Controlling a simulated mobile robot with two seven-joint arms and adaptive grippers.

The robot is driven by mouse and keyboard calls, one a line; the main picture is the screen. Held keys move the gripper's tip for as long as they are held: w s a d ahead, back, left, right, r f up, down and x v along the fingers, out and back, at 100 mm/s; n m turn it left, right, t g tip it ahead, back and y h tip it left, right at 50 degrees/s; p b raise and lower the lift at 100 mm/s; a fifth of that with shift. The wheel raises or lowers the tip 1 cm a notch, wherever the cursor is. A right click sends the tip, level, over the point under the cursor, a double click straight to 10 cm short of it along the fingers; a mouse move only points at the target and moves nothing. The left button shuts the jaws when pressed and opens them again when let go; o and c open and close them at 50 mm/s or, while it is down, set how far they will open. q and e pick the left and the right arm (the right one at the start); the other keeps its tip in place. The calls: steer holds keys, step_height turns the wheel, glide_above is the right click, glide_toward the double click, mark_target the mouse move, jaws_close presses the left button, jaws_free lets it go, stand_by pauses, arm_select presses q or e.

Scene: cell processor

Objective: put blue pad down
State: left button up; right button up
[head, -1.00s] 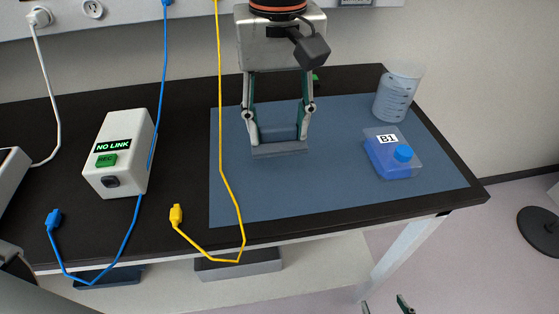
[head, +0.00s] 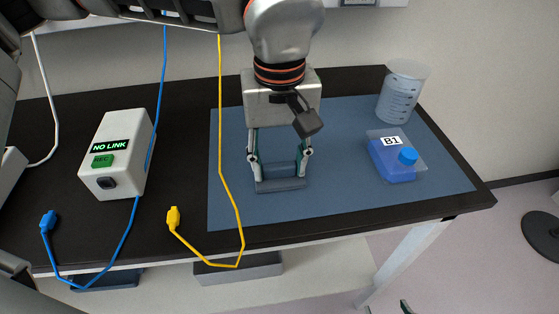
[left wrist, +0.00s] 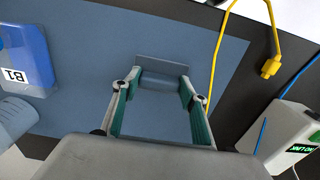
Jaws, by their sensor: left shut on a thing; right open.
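The blue pad (head: 280,185) is a small grey-blue block with a flat lower plate. It also shows in the left wrist view (left wrist: 160,75). My left gripper (head: 280,165) points down over the blue mat (head: 330,200), and its two fingers are shut on the pad's sides. The pad is over the front middle of the mat, right of the yellow cable. I cannot tell whether its underside touches the mat. My right gripper (head: 386,309) shows only as fingertips at the bottom edge of the head view, apart and empty.
A blue bottle labelled B1 (head: 390,165) and a clear beaker (head: 402,92) stand at the mat's right. A yellow cable (head: 225,180) crosses the mat's left side. A white NO LINK box (head: 118,155) stands left. Clear mat lies between pad and bottle.

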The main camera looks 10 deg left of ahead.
mark_target(279, 167)
arm_select(q)
steer(key=shift+f, duration=0.2)
steer(key=o, duration=1.5)
steer(key=shift+w+r, duration=0.1)
steer(key=shift+r, duration=0.45)
step_height(279, 167, up, 11)
steer(key=p, duration=0.1)
steer(key=shift+r+p, duration=0.15)
steer(key=shift+p, duration=0.25)
arm_select(e)
steer(key=shift+s+a+r, duration=0.25)
steer(key=shift+s+r, duration=0.05)
steer(key=shift+r, duration=0.1)
steer(key=shift+w+r, duration=0.2)
